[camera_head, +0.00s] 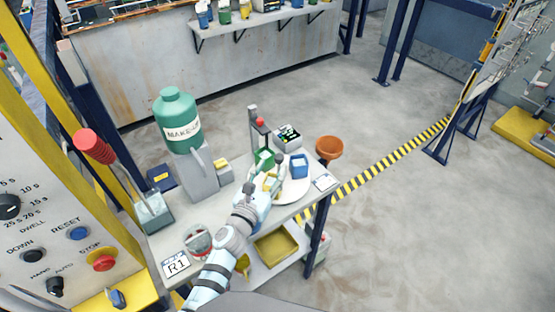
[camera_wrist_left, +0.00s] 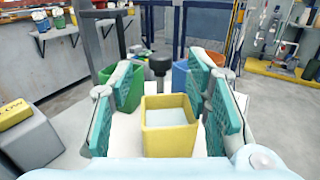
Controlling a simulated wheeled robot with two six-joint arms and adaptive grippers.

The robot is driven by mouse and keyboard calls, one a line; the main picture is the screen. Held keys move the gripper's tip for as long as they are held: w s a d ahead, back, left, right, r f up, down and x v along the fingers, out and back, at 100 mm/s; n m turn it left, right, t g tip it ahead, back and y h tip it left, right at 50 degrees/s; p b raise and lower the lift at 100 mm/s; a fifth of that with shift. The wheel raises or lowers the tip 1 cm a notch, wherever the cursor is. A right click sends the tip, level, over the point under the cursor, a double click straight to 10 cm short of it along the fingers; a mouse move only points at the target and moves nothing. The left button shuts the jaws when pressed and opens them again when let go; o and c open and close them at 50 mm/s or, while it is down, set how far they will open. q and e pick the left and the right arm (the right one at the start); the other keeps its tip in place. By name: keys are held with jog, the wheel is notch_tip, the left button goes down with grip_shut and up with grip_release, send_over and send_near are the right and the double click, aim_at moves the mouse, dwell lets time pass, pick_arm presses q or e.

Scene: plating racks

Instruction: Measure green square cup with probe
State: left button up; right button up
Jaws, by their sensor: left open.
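The green square cup (camera_head: 264,158) stands at the back of the white round plate (camera_head: 296,192) on the table; it also shows in the left wrist view (camera_wrist_left: 129,92), partly hidden behind the left finger. A yellow square cup (camera_wrist_left: 170,135) with pale contents sits between the spread teal pads of my left gripper (camera_head: 268,182). A blue square cup (camera_head: 299,166) is to the right, partly hidden by a finger in the wrist view. A stand with a red knob (camera_head: 259,122) rises behind the green cup; I cannot tell whether it holds the probe. My right gripper is out of view.
A grey box-like device (camera_head: 198,176) and a green jug (camera_head: 177,120) are left of the cups. A small box with a dark top (camera_head: 288,137) and an orange bowl (camera_head: 329,147) are behind. An R1 card (camera_head: 176,265) lies at the table's front left.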

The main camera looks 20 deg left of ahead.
aim_at(277, 161)
pick_arm(q)
jog(key=w, duration=0.3)
jog(key=w+b, duration=0.1)
jog(key=shift+w+d+f, duration=0.3)
jog(key=shift+w+d, duration=0.05)
jog(key=shift+w+r, duration=0.1)
jog(key=shift+w, duration=0.05)
jog(key=shift+r, duration=0.1)
grip_shut()
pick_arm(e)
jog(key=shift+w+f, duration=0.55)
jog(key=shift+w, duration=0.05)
